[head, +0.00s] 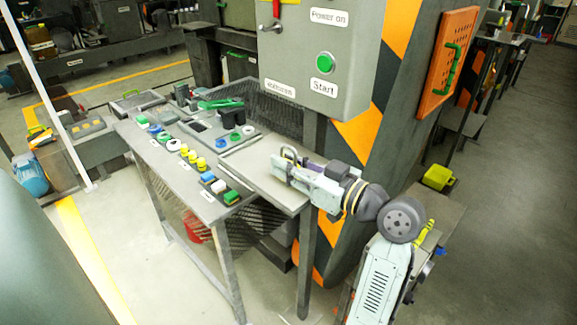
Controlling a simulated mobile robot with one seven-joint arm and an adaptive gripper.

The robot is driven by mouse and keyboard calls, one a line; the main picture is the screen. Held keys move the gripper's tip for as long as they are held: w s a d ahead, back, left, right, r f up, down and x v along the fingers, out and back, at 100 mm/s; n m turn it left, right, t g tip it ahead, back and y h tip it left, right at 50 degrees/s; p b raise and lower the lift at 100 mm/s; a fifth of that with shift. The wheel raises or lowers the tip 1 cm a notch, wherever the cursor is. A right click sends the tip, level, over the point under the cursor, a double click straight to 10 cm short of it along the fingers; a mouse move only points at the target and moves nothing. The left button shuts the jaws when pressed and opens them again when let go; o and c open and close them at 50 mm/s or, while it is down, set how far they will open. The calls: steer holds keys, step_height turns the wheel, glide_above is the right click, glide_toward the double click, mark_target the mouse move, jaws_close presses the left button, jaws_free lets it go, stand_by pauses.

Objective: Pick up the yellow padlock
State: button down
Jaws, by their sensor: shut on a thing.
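My gripper (285,172) reaches in from the right, over the right part of the grey table (246,166). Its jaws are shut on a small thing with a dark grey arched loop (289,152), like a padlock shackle. The body and colour of the held thing are hidden by the fingers. Several small yellow pieces (192,157) stand in a row on the left part of the table, apart from my gripper. They are too small to tell clearly whether any is a padlock.
Green, blue and white small items (232,197) line the table's left edge. A grey control box (320,60) with a green button hangs behind my gripper. A striped orange machine panel (360,140) stands behind my arm. A yellow box (438,177) sits at right.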

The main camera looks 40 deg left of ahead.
step_height(320, 180, up, 10)
steer(key=shift+b, duration=0.75)
steer(key=shift+d, duration=0.1)
